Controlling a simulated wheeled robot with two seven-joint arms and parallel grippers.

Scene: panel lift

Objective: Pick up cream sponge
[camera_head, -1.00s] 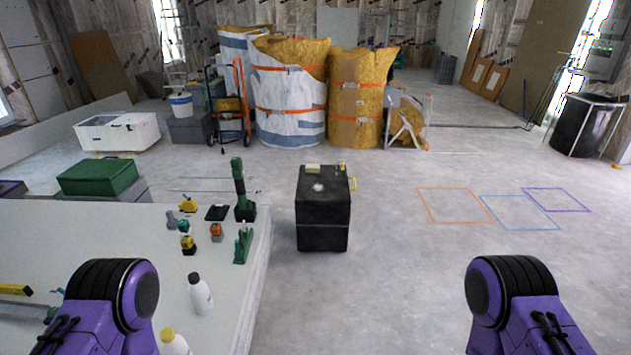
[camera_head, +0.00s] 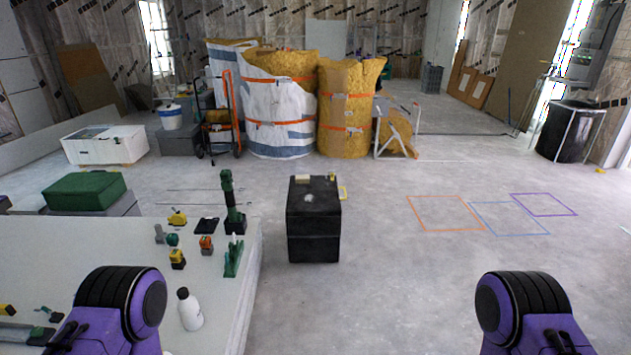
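A small cream block (camera_head: 302,178), which looks like the cream sponge, lies on the back left part of the top of a black box (camera_head: 313,235). A small whitish lump (camera_head: 309,198) lies near the middle of the same top; it is too small to make out. Purple and black links of my left and right arms show at the bottom left and bottom right. Neither gripper is in the picture, so I cannot see whether they are open or shut.
A yellow item (camera_head: 343,192) is at the box's right. Wrapped yellow rolls (camera_head: 348,110) stand behind. The floor (camera_head: 420,290) right of the box is clear.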

